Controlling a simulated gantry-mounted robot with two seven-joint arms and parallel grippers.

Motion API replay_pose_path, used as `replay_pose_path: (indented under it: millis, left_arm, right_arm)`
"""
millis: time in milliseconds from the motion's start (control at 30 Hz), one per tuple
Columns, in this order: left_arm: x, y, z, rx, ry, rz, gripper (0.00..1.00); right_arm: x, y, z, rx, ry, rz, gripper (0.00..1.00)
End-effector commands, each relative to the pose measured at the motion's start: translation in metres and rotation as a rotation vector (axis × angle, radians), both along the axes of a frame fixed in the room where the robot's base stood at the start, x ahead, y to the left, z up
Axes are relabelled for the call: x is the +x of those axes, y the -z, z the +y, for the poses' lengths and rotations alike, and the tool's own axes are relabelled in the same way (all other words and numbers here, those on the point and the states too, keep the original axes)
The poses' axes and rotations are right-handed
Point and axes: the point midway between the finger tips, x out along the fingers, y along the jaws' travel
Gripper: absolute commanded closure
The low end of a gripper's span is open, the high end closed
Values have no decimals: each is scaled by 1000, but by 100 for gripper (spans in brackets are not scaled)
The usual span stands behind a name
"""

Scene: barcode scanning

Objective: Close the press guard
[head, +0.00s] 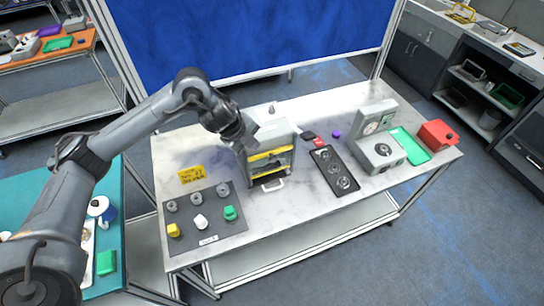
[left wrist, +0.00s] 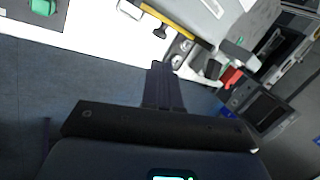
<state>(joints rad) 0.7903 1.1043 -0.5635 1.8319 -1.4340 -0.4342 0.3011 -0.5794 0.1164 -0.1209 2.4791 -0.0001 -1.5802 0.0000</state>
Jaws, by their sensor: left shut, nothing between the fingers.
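The press (head: 284,138) is a pale box-shaped housing in the middle of the marble-topped table. Its front shows yellow bars (head: 268,155) over a dark opening, with a light handle (head: 273,185) low in front. I cannot tell the guard's exact position. My left gripper (head: 248,136) is at the upper left of the press, its tips partly lost against the housing; I cannot tell whether they touch it. In the left wrist view the fingers (left wrist: 162,72) are together and empty, and a yellow bar (left wrist: 174,22) shows beyond them. My right gripper is not in view.
Left of the press lies a dark mat (head: 208,221) with several knobs and a yellow sign (head: 192,174) behind it. To the right are a black tray (head: 334,172), a grey device (head: 380,152), a green tray (head: 410,146) and a red box (head: 437,135). The table front is partly clear.

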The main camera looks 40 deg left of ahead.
Motion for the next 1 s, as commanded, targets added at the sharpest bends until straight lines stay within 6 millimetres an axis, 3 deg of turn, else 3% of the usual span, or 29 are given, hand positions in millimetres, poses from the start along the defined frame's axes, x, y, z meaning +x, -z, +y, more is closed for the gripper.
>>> replay_pose_path:
  millis: [600,1000]
  left_arm:
    - [48,91,-7,-2,-3,3,100]
    - [58,108,-8,-1,-2,0,100]
  right_arm:
    - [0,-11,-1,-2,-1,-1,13]
    - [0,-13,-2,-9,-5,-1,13]
